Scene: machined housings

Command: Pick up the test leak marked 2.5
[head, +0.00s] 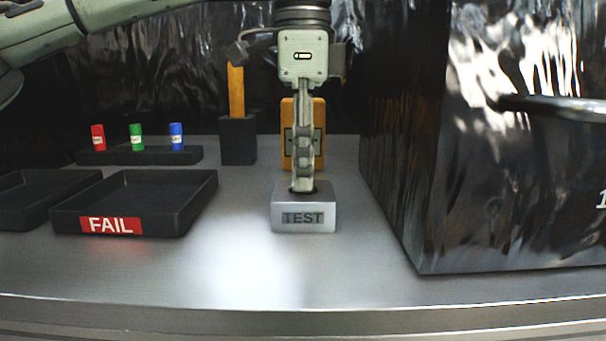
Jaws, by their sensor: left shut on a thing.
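Three small capped cylinders, the test leaks, stand upright in a black rack (140,157) at the back left: a red one (97,138), a green one (136,137) and a blue one (177,136). Each has a pale label band, too small to read, so I cannot tell which is marked 2.5. My left gripper (303,186) points down, seen edge-on, with its fingertips at the opening in the top of the grey TEST block (303,217). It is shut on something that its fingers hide. It is well to the right of the rack. My right gripper is not in view.
A black FAIL tray (190,212) is empty, with another black tray (30,188) left of it. An orange bar (236,90) stands in a black block (238,140). An orange object (318,115) is behind my gripper. A large dark box (430,180) with a handle fills the right.

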